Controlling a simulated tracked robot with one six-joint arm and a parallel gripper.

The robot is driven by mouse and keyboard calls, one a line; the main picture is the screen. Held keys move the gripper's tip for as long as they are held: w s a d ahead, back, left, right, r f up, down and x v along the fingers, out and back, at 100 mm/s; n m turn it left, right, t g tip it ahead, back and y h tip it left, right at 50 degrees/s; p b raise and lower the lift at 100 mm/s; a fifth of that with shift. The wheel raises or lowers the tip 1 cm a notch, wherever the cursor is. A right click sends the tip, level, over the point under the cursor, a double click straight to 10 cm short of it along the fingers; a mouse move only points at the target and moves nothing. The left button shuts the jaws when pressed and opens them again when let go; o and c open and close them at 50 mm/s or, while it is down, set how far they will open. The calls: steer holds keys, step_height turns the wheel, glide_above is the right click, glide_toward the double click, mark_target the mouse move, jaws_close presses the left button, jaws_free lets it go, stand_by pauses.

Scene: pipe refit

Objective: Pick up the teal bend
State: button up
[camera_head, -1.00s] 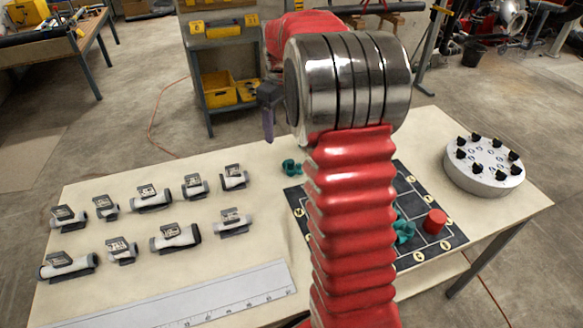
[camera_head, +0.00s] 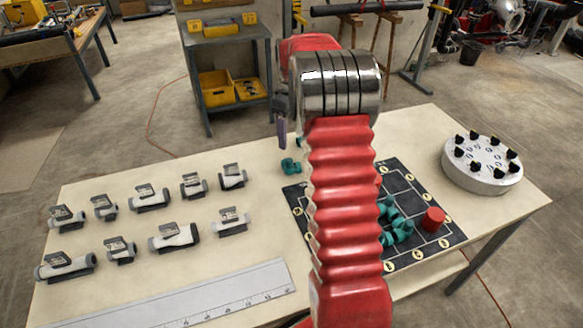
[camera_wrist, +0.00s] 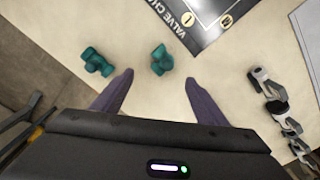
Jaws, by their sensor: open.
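In the wrist view a teal bend (camera_wrist: 161,60) lies on the pale tabletop, just beyond and between my fingertips. A second teal fitting (camera_wrist: 97,62), with several stubby ends, lies to its left, outside the left finger. My gripper (camera_wrist: 160,77) is open and empty, with its two dark purple fingers spread. In the head view one teal fitting (camera_head: 290,166) shows on the table at the mat's far left corner.
A black mat (camera_head: 300,197) holds more teal fittings (camera_head: 396,228) and a red cylinder (camera_head: 433,220). Several grey valves (camera_head: 150,198) lie in rows at left, with a ruler (camera_head: 200,300) in front. A round white unit with black knobs (camera_head: 482,165) stands at right.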

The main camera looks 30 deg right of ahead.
mark_target(291, 161)
step_height(291, 161, down, 7)
steer(key=shift+r, duration=0.1)
stand_by(0.3)
steer(key=shift+s+a+f, duration=0.1)
steer(key=shift+a+f, duration=0.05)
steer(key=shift+f, duration=1.2)
steer(key=shift+s+a+f, duration=0.1)
steer(key=shift+f, duration=1.2)
steer(key=c, duration=1.1)
